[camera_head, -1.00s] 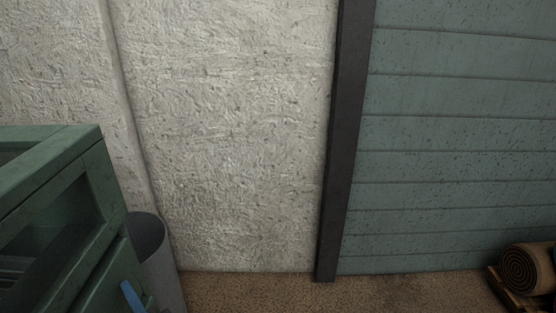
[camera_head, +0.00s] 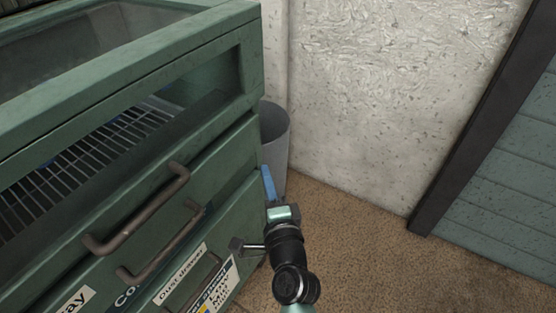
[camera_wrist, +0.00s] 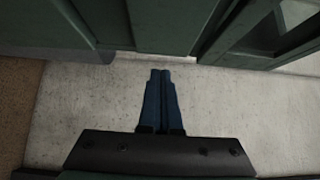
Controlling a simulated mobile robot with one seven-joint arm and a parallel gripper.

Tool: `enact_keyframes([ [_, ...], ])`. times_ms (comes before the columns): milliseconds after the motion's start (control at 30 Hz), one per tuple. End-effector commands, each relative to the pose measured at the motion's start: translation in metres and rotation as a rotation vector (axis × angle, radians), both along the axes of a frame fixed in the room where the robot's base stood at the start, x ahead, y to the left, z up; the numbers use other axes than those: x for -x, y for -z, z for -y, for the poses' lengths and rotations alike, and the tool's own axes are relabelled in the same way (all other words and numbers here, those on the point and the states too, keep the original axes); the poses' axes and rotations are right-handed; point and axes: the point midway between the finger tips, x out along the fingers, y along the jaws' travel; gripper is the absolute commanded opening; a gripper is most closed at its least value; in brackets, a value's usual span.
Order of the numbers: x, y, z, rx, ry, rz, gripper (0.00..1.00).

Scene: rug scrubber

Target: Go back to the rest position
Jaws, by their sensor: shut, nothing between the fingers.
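My gripper (camera_wrist: 160,76) has blue fingers that are closed together with nothing between them in the wrist view. In the head view my gripper (camera_head: 268,183) shows as a blue tip at the end of my arm, beside the right side of the green cabinet (camera_head: 225,150) and in front of the grey bin. In the wrist view the fingers point toward a pale textured wall (camera_wrist: 85,110), with green cabinet panels (camera_wrist: 165,25) along the top.
The green cabinet has brown handles (camera_head: 140,210), a wire rack (camera_head: 80,165) inside and drawer labels. A grey bin (camera_head: 275,140) stands between cabinet and wall. A dark post (camera_head: 470,120) and teal boards (camera_head: 510,200) are at right. Brown floor (camera_head: 390,260) is clear at lower right.

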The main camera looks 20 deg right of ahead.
Motion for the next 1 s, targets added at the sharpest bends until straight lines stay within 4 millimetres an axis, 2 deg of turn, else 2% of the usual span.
enact_keyframes([
  [100,0.024,0.001,-0.004,0.000,0.001,-0.002,0.00],
  [300,0.054,0.002,-0.007,0.000,0.002,-0.003,0.00],
  [500,0.068,0.001,-0.009,0.000,0.002,-0.001,0.00],
  [633,0.070,0.001,-0.010,0.000,0.002,-0.002,0.00],
  [700,0.067,-0.006,-0.012,0.019,-0.005,0.007,0.00],
  [767,0.061,-0.022,-0.017,0.064,-0.018,0.025,0.00],
  [867,0.045,-0.069,-0.032,0.207,-0.050,0.080,0.00],
  [967,0.031,-0.137,-0.056,0.425,-0.072,0.160,0.00],
  [1000,0.028,-0.167,-0.066,0.522,-0.073,0.195,0.00],
])
